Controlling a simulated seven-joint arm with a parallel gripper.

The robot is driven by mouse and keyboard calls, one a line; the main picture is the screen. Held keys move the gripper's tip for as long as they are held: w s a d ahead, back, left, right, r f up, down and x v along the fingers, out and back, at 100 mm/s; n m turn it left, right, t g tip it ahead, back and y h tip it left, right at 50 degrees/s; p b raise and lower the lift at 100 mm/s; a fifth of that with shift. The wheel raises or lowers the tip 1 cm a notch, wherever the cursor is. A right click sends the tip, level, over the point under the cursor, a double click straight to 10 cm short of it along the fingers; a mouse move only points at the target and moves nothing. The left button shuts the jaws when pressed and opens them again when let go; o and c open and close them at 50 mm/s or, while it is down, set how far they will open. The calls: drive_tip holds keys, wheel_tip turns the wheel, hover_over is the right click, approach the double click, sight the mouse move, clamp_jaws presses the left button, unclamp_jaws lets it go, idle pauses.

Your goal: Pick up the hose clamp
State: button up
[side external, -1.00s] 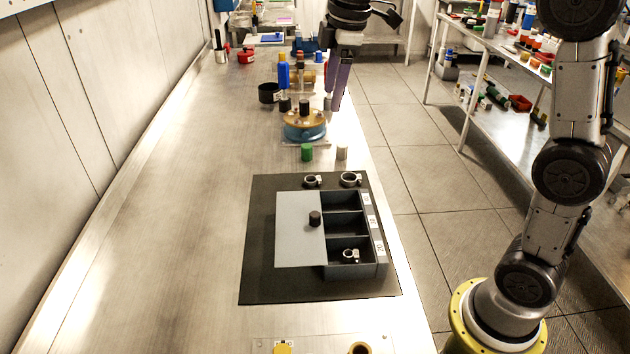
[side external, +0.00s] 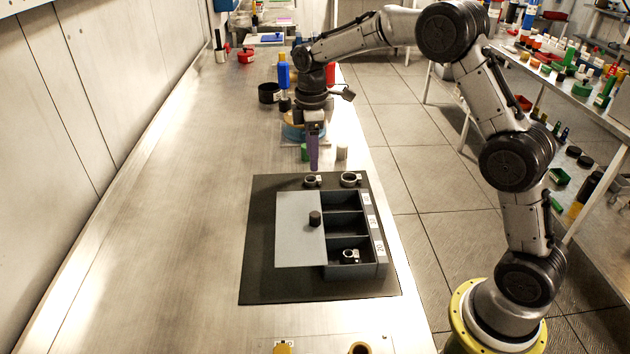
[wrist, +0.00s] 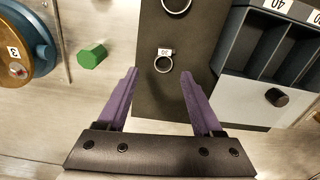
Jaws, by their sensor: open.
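A small silver ring-shaped hose clamp (side external: 311,181) lies on the dark mat near its far edge. It also shows in the wrist view (wrist: 163,64), with a white tag on its band. A larger clamp (side external: 351,179) lies to its right; its ring is partly cut off in the wrist view (wrist: 176,6). A third clamp (side external: 350,256) sits in the nearest compartment of the grey box (side external: 352,272). My gripper (wrist: 160,72), with purple fingers, is open and empty. In the wrist view the smaller clamp appears between its fingertips; the fingers seem above it, not touching.
A grey panel with a black knob (side external: 315,218) covers the box's left part. A green hexagonal piece (wrist: 91,56) and blue round fixture (wrist: 45,45) stand beyond the mat. Bottles and a black cup (side external: 269,93) are farther back. The bench's left side is clear.

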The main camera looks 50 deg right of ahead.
sight(313, 181)
drive_tip(key=f, duration=0.4)
drive_tip(key=shift+s+a+f, duration=0.1)
drive_tip(key=shift+s+f, duration=0.2)
drive_tip(key=shift+s, duration=0.05)
drive_tip(key=shift+f, duration=0.55)
clamp_jaws()
